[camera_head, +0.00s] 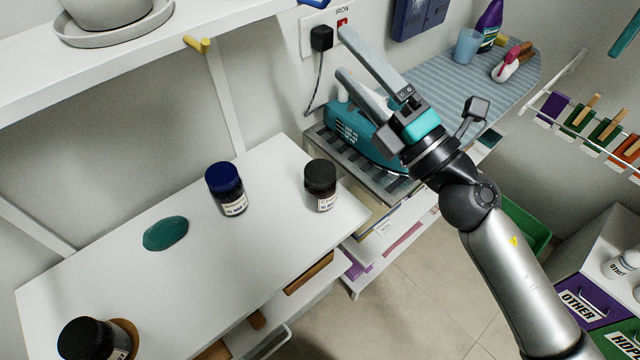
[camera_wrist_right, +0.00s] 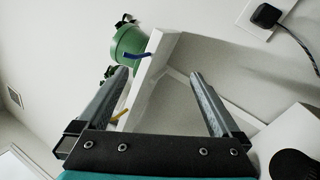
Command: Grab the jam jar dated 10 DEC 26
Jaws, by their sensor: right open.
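Three dark jars stand on the white table (camera_head: 290,255). A blue-lidded jar (camera_head: 226,188) stands in the middle, and a black-lidded jar (camera_head: 321,185) stands to its right near the table's right end. Another black-lidded jar (camera_head: 90,340) is at the lower left. Their white labels are too small or turned too far to read a date. My right gripper (camera_head: 345,53) is open and empty, up and right of the jars and apart from them. Its open fingers (camera_wrist_right: 158,75) also show in the right wrist view, with a black lid (camera_wrist_right: 293,166) at the lower right. My left gripper is not in view.
A green oval object (camera_head: 165,233) lies left of the blue-lidded jar. A teal iron (camera_head: 362,135) rests on a striped rack beside the table's right end. A white shelf (camera_head: 130,55) overhangs the back. A corded plug (camera_head: 321,38) is in the wall.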

